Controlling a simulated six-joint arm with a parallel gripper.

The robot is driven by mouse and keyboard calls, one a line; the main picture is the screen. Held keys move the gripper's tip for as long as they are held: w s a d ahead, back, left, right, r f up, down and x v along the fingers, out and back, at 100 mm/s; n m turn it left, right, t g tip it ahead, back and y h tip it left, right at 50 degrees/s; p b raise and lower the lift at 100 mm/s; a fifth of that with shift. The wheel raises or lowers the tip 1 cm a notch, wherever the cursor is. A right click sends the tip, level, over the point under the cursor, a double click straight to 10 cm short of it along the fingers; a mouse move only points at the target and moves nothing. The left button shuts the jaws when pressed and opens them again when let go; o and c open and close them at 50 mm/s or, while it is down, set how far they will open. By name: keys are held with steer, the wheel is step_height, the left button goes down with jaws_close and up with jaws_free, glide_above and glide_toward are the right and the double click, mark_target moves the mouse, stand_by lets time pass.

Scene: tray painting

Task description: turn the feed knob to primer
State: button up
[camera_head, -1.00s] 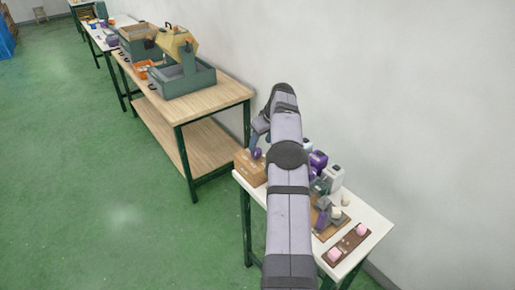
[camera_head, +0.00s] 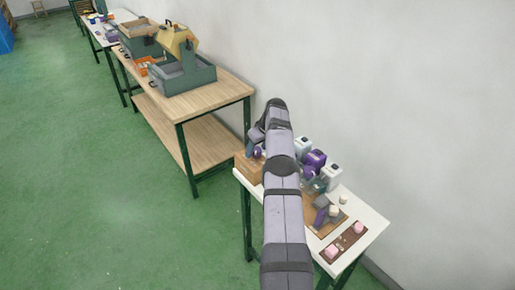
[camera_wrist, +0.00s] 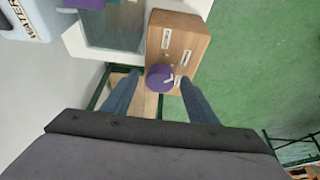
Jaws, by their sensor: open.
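The feed knob (camera_wrist: 159,77) is a round purple knob on a wooden box (camera_wrist: 182,28) in the wrist view. Small white labels stand on the box around the knob, too small to read. A small white mark shows near the knob's right edge. My gripper (camera_wrist: 160,79) is open, with one blue-grey finger on each side of the knob. I cannot tell whether the fingers touch it. In the head view the box (camera_head: 248,169) is at the left end of the white table, partly behind my arm.
A white jug marked WATER (camera_wrist: 28,18) and a clear grey-green container (camera_wrist: 115,28) are beside the box. In the head view, a purple jug (camera_head: 315,161) and a brown board with pink pieces (camera_head: 343,244) share the white table (camera_head: 374,225). A wooden workbench (camera_head: 223,94) stands to the left.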

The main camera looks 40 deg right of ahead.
steer(key=c, duration=1.1)
steer(key=shift+o, duration=0.2)
steer(key=shift+b, duration=0.35)
steer(key=shift+f+m+h+b, duration=0.1)
steer(key=shift+m+h+b, duration=0.2)
steer(key=shift+m+b, duration=0.35)
steer(key=shift+a+m+h+b, duration=0.1)
steer(key=shift+m+h+b, duration=0.2)
steer(key=shift+m, duration=0.55)
steer(key=o, duration=1.1)
steer(key=shift+c, duration=0.2)
steer(key=shift+r, duration=0.25)
